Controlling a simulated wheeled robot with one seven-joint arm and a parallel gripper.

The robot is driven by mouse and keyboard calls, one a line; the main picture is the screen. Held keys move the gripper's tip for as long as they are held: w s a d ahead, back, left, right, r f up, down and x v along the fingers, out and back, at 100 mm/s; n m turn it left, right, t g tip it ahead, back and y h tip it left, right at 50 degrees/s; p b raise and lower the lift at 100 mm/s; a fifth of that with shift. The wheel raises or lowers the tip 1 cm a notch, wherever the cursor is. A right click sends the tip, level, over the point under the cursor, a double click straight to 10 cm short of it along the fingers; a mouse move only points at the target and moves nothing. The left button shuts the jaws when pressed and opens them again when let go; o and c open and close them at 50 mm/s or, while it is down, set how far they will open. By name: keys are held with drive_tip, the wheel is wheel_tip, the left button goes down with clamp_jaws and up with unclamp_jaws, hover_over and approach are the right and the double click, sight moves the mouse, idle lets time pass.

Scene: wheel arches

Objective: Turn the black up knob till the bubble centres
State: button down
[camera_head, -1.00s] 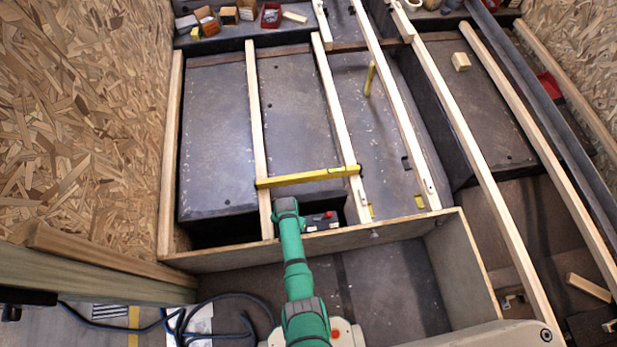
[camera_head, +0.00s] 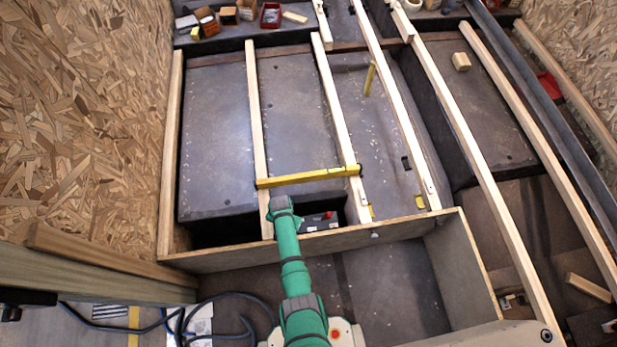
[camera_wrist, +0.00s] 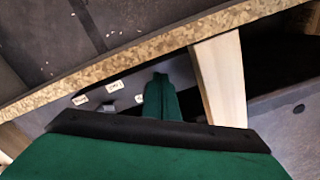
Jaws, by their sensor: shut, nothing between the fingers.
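A yellow spirit level (camera_head: 308,177) lies across two pale wooden joists; its bubble is too small to read. My gripper (camera_head: 281,204) is in front of the level, by the near board, with its fingers largely hidden in the head view. In the wrist view its green finger end (camera_wrist: 160,88) shows shut and empty. Beside it, a grey panel carries small white labels (camera_wrist: 115,86), too blurred to read. A small grey block-like part (camera_wrist: 108,107) sits among them; I cannot tell whether it is the up knob. No black knob is clearly visible.
A pale joist (camera_wrist: 221,80) stands close to the right of the finger in the wrist view. The near board (camera_head: 225,256) crosses below the gripper. A dark box with a red part (camera_head: 328,216) lies just right of it.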

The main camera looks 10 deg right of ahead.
drive_tip(key=shift+w+a, duration=0.45)
drive_tip(key=shift+w, duration=0.05)
idle(0.4)
drive_tip(key=shift+a, duration=0.1)
drive_tip(key=shift+s+a+r, duration=0.1)
drive_tip(key=shift+s+a, duration=0.1)
drive_tip(key=shift+a, duration=0.1)
wheel_tip(320, 180, up, 6)
drive_tip(key=shift+s+f, duration=0.1)
idle(0.5)
